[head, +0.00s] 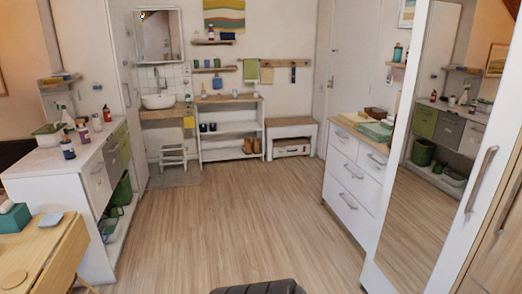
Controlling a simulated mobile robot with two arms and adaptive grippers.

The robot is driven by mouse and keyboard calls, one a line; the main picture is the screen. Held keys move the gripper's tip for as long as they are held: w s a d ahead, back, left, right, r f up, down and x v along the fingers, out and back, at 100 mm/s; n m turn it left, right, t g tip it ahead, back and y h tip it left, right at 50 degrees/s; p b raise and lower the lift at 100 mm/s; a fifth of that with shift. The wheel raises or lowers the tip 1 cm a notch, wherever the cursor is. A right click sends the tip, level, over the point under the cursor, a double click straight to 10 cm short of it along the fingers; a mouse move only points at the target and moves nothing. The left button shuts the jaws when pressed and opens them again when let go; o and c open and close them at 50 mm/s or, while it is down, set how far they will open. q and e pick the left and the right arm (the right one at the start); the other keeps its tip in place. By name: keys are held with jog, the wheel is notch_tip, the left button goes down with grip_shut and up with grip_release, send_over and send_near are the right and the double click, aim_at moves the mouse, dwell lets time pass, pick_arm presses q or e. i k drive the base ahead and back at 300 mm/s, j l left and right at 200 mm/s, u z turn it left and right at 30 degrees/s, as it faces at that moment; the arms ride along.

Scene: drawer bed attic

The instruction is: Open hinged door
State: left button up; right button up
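A tall white door with a mirror panel (421,190) stands at the right. It has a long vertical metal handle (480,180) on its white frame. Beside it at the right edge is a wooden panel (497,250) with another metal handle (508,205), cut by the picture's edge. A white door (341,55) is in the back wall, and it looks closed. A tall white panel or door (119,55) stands at the back left. I cannot tell which of these the task means. Neither of my grippers is in view.
A white drawer chest (349,190) with folded cloths stands left of the mirror. A white cabinet (75,160) and a wooden table (40,252) are at the left. A basin (158,101), low shelf unit (231,130) and bench (291,128) line the back. The wooden floor (225,225) between is clear.

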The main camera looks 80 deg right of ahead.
aim_at(458, 126)
jog(key=z, duration=3.9)
